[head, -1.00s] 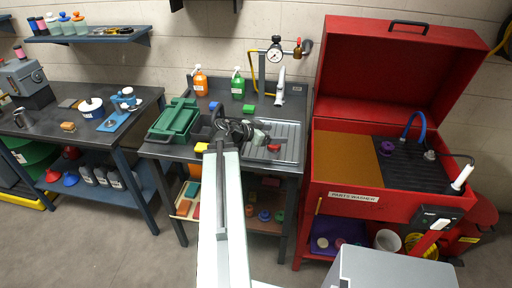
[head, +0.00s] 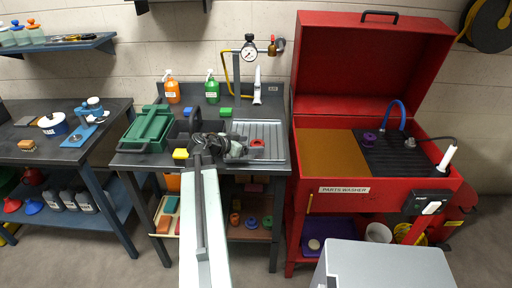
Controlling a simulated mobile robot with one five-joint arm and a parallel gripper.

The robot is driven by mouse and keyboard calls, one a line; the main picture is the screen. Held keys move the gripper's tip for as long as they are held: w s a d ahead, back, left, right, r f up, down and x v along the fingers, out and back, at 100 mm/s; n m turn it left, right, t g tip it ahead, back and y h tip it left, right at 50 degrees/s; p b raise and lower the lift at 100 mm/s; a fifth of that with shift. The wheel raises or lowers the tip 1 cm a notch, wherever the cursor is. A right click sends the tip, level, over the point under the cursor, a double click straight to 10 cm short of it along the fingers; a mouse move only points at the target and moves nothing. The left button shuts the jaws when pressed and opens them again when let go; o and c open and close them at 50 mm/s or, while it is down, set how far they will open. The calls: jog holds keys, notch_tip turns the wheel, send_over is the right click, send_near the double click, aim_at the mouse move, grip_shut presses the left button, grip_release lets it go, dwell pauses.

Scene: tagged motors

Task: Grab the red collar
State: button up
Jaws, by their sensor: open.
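The red collar (head: 257,144) is a small red piece lying on the grey ribbed drainboard (head: 272,130) of the middle bench. My gripper (head: 214,147) is dark and sits over the bench at the end of my long pale arm, to the left of the collar. It is open and apart from the collar in the picture. A grey part (head: 236,149) lies between them. The fingertips are small and blend with the dark things behind them, so their exact outline is hard to see.
Orange (head: 172,90) and green (head: 212,90) bottles stand behind. The red parts washer (head: 345,190) borders the bench on the right.

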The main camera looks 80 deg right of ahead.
aim_at(257, 143)
jog(key=b+x, duration=0.1)
jog(key=x, duration=0.3)
jog(key=shift+s+d+f+b, duration=0.1)
jog(key=shift+s+d+b, duration=0.05)
jog(key=shift+d+b, duration=0.2)
grip_shut()
notch_tip(257, 143, up, 11)
jog(key=p, duration=1)
jog(key=shift+f+p, duration=0.2)
jog(key=shift+p, duration=0.1)
